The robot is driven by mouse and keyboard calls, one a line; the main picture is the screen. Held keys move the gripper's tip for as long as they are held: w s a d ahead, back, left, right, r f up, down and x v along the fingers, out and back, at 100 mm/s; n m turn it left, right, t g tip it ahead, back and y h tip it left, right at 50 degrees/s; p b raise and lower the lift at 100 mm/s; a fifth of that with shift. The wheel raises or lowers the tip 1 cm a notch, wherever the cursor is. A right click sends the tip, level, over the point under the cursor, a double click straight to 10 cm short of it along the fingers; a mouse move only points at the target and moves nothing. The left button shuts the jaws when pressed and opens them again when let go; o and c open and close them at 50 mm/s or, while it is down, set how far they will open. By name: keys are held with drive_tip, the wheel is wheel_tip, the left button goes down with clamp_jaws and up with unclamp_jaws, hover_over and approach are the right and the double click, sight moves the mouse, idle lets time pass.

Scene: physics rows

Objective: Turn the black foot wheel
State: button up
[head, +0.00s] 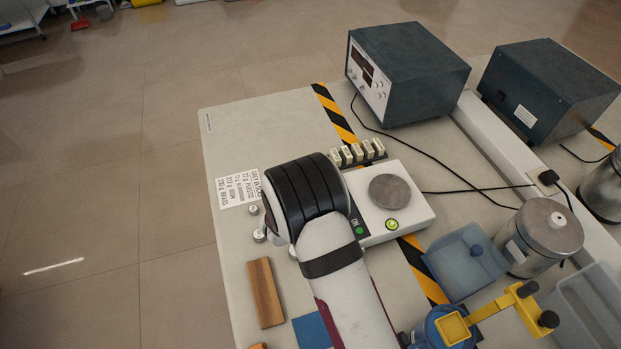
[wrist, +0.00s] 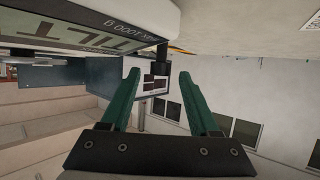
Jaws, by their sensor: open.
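In the wrist view, the black foot wheel (wrist: 162,67) is a small dark cylinder under the edge of the white balance (wrist: 165,18). The balance's display reads what looks like "TILT". My gripper (wrist: 158,75) is open, its two green fingers apart, with the wheel showing between and beyond the fingertips. I cannot tell the exact gap to the wheel, and nothing is held. In the head view, the balance (head: 424,206) has a round metal pan (head: 390,191) and lit green buttons. My arm covers its left side, and hides the gripper and the foot wheel.
Small metal weights (head: 260,236) stand left of the arm, near a wooden block (head: 265,293). A row of white pieces (head: 358,152) stands behind the balance. A dark instrument box (head: 408,73), a blue tray (head: 464,262) and a metal pot (head: 546,238) lie to the right.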

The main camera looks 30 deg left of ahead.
drive_tip(key=v, duration=1.5)
drive_tip(key=w+d+r+m+g+y, duration=0.1)
drive_tip(key=d+r+m+g+y, duration=0.2)
drive_tip(key=d+r+g, duration=0.5)
drive_tip(key=s+d+r+m+g+h, duration=0.2)
drive_tip(key=s+d+g, duration=0.3)
drive_tip(key=s+d, duration=1.4)
drive_tip(key=shift+d+m+g+h, duration=0.3)
drive_tip(key=shift+d+m, duration=0.1)
drive_tip(key=shift+m, duration=0.5)
drive_tip(key=shift+r, duration=0.1)
